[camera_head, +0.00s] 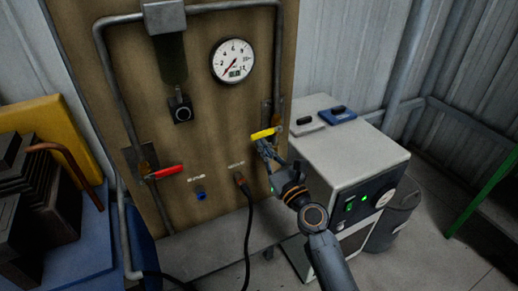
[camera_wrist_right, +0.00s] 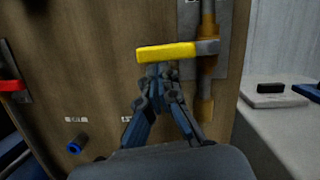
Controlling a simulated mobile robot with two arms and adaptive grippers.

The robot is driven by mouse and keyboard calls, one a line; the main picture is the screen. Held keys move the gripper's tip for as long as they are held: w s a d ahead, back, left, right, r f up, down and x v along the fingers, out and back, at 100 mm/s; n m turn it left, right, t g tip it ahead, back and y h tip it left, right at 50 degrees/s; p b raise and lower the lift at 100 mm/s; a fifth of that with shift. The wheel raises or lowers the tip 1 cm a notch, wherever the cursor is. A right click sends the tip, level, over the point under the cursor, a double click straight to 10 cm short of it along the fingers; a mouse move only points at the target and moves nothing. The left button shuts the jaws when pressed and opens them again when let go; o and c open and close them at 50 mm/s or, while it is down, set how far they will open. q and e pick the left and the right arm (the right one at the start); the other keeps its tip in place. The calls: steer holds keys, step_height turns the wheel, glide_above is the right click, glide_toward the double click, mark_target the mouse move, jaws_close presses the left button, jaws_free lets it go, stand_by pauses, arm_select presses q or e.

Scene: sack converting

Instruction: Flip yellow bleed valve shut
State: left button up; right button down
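The yellow valve handle (camera_head: 263,134) is on the right side of the brown panel. It lies close to horizontal, pointing left from its pivot on the vertical pipe. In the right wrist view the yellow handle (camera_wrist_right: 166,53) crosses just beyond my fingertips, at right angles to the pipe. My right gripper (camera_head: 263,146) is just under the handle. In the wrist view the right gripper's fingertips (camera_wrist_right: 160,72) are together, with nothing visible between them; I cannot tell whether they touch the handle. My left gripper is not in view.
A red valve handle (camera_head: 169,172) and a pressure gauge (camera_head: 233,60) are on the panel (camera_head: 215,125). A black hose (camera_head: 248,225) hangs below its fitting. A grey cabinet (camera_head: 345,150) with green lights stands close on the right. A blue port (camera_head: 201,194) sits low on the panel.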

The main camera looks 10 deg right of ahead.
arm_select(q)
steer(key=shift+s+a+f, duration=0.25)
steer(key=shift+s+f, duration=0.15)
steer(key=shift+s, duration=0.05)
arm_select(e)
steer(key=shift+a+r, duration=0.1)
steer(key=shift+r, duration=0.15)
steer(key=shift+f, duration=0.1)
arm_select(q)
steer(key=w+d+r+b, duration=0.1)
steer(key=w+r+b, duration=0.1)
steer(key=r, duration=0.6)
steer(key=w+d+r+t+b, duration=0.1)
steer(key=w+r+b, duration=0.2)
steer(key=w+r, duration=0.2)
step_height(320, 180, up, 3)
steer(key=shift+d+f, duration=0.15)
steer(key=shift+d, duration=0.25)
arm_select(e)
steer(key=s+d+f, duration=0.3)
steer(key=s+f, duration=0.3)
steer(key=s, duration=0.3)
steer(key=shift+s+f, duration=0.15)
steer(key=shift+f, duration=0.05)
